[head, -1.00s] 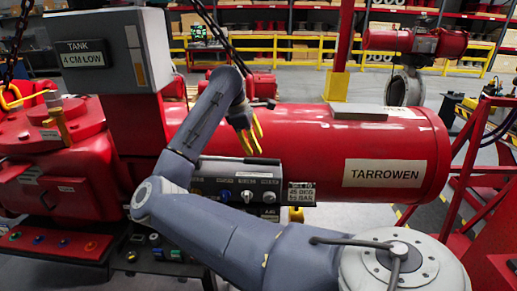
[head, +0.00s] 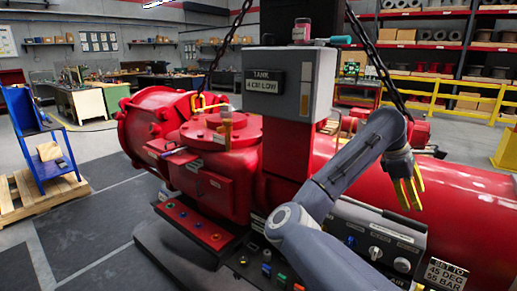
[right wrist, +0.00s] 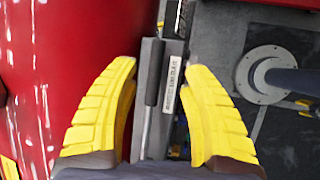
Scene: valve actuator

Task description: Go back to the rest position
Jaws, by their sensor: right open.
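My right gripper (head: 408,192) has yellow fingers and hangs in front of the red cylinder of the valve actuator (head: 455,195), above the grey control panel (head: 385,238). In the right wrist view the two yellow fingers (right wrist: 160,105) are spread apart with nothing between them. The grey panel edge with a label strip (right wrist: 165,85) lies beyond them, and the red cylinder (right wrist: 60,60) fills the left side. I cannot tell whether the fingers touch anything. My left gripper is in neither view.
A grey tank box (head: 290,85) stands on the red actuator housing (head: 225,165), with hanging chains (head: 380,60) on both sides. A blue cart (head: 38,140) on a pallet stands at the left. A yellow railing (head: 440,92) runs at the back right. Dark floor (head: 95,215) is clear at the left.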

